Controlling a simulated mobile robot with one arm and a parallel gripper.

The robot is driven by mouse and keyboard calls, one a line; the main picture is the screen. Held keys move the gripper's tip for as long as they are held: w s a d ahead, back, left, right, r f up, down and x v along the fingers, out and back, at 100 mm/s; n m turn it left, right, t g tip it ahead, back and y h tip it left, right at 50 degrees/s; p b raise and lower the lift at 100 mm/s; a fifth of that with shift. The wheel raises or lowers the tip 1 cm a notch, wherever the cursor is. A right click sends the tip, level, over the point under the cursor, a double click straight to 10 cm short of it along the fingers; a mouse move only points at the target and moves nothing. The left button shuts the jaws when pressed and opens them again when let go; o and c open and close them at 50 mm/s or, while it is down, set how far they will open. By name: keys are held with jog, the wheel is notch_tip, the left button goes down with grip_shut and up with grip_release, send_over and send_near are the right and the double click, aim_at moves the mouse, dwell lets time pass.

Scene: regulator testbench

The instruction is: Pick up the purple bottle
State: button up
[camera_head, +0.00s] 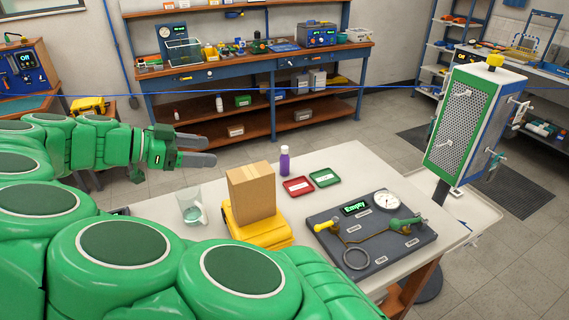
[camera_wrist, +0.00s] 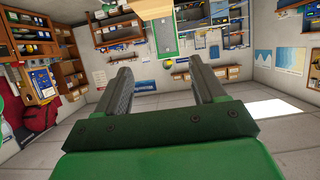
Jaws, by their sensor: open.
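The purple bottle (camera_head: 285,162) stands upright near the back edge of the white table (camera_head: 350,165), with a pale cap. It is not visible in the wrist view. My gripper (camera_head: 212,150) is at the left in the head view, off the table's left side and to the left of the bottle. Its two dark fingers point right, apart from the bottle. In the wrist view my gripper (camera_wrist: 165,82) shows its fingers spread with nothing between them.
A cardboard box (camera_head: 251,192) on a yellow base and a glass mug (camera_head: 190,205) stand in front of the bottle. A red tray (camera_head: 298,187) and a green tray (camera_head: 324,177) lie to its right. The regulator panel (camera_head: 400,252) lies at the front right.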

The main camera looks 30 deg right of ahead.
jog(key=w+d+r+n+t, duration=0.2)
jog(key=w+d+r, duration=0.1)
jog(key=w+d, duration=0.55)
jog(key=n+t+y, duration=0.7)
jog(key=n+t, duration=0.1)
jog(key=n, duration=0.3)
send_over(287, 161)
jog(key=s+d, duration=0.2)
jog(key=s, duration=0.2)
jog(key=f, duration=0.2)
jog(key=a+f+n+t+y, duration=0.1)
jog(key=f+y, duration=0.1)
jog(key=f, duration=0.6)
jog(key=a+f+n+t+y, duration=0.1)
jog(key=f+n+y, duration=0.1)
jog(key=f, duration=0.6)
jog(key=s+f+n+t+y, duration=0.1)
jog(key=f, duration=0.7)
jog(key=shift+a+y, duration=0.4)
jog(key=shift+f+t, duration=0.2)
jog(key=shift+t, duration=0.1)
jog(key=shift+f+x, duration=0.1)
jog(key=shift+x, duration=1.85)
jog(key=shift+f+x, duration=0.15)
jog(key=shift+x, duration=1.8)
jog(key=shift+s+d, duration=0.1)
jog(key=shift+d, duration=0.1)
jog(key=c, duration=1.1)
